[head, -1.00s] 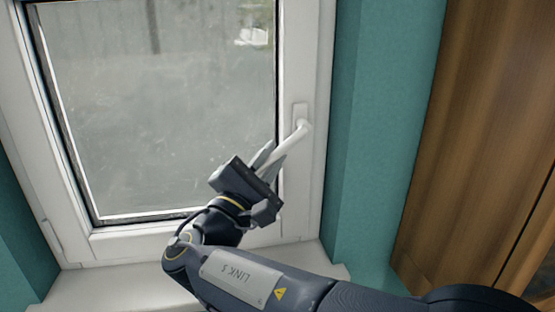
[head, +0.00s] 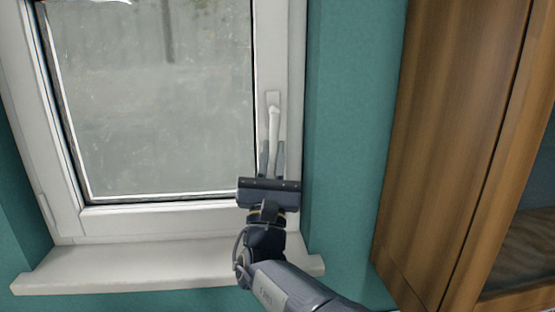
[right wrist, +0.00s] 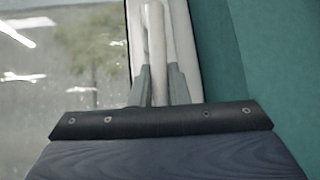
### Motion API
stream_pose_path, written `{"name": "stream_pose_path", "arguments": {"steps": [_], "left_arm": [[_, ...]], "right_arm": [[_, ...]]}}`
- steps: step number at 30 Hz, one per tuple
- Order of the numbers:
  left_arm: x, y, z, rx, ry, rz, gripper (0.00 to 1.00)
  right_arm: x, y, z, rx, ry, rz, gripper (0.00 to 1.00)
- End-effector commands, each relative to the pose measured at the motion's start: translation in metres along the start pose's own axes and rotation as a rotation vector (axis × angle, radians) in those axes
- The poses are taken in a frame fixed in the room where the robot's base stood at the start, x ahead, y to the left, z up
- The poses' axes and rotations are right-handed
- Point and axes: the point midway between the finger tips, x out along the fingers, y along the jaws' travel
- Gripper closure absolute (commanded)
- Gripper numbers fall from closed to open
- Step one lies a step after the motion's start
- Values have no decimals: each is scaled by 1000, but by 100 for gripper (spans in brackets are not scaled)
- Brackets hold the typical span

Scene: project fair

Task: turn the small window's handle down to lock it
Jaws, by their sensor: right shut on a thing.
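The small window (head: 70,222) has a white frame and its sash looks closed in the frame. Its white handle (head: 274,125) is on the right side of the sash and points straight down from its base plate. My right gripper (head: 271,160) is shut on the lower part of the handle, one finger on each side. In the right wrist view the handle (right wrist: 157,55) runs down between the two fingers (right wrist: 160,85). The handle's lower tip is hidden by the gripper body. My left gripper is not in view.
A white sill (head: 130,268) juts out below the window, close to my right wrist. A teal wall (head: 345,150) lies right of the window. A wooden cabinet (head: 450,140) stands further right. The sill is bare.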

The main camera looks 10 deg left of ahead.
Motion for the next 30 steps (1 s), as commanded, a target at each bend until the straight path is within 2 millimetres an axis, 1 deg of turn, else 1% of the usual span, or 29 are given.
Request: {"name": "stream_pose_path", "arguments": {"steps": [9, 21, 22, 24, 26, 30], "left_arm": [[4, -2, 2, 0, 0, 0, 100], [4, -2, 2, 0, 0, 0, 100], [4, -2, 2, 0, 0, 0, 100], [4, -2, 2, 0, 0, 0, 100], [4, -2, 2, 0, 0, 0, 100], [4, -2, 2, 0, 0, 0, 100]], "right_arm": [[0, 0, 0, -48, -14, 46, 100], [0, -1, 0, -53, -15, 48, 100], [0, -1, 0, -53, -15, 47, 81], [0, -1, 0, -52, -15, 47, 72], [0, -1, 0, -51, -15, 47, 64], [0, 0, 0, -50, -15, 48, 63]]}}
